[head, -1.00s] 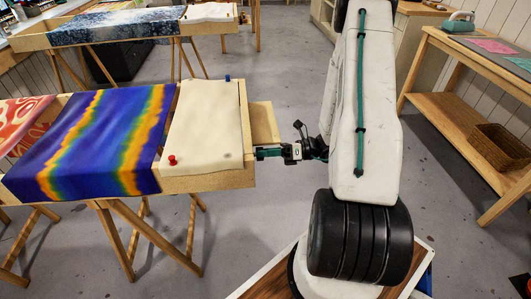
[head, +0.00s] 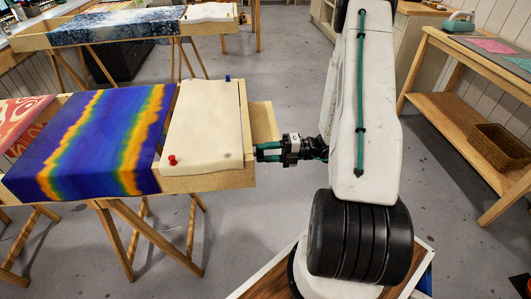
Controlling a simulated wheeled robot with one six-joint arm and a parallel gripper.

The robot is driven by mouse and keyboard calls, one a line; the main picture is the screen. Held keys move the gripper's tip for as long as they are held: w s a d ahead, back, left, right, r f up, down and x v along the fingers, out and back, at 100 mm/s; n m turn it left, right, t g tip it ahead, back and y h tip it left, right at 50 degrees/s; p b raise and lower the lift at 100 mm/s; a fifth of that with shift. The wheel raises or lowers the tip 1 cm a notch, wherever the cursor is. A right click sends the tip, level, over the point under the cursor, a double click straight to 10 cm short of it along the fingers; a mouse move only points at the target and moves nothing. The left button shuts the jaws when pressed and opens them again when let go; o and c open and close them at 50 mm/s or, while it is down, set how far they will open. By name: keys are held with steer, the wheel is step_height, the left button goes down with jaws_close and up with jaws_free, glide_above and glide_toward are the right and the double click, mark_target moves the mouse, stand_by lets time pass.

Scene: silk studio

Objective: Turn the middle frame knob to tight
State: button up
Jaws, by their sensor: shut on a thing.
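The wooden frame (head: 215,181) in the middle of the head view carries a blue, green and orange striped silk (head: 95,145) and a plain cream silk (head: 203,120) at its right end. My gripper (head: 260,152) is at the right end of this frame, level with its end rail, coming in from the right. Its two green-edged fingers are shut on the knob there. The knob is hidden between the fingers, so its marking cannot be read.
A red push pin (head: 172,160) and a blue one (head: 227,78) sit on the frame's edges. Another frame (head: 225,27) with patterned silk stands behind. A wooden shelf table (head: 440,105) holding a basket (head: 500,145) is at right. Grey floor is open between.

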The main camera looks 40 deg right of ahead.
steer(key=shift+m, duration=0.6)
steer(key=o, duration=1)
steer(key=v, duration=0.8)
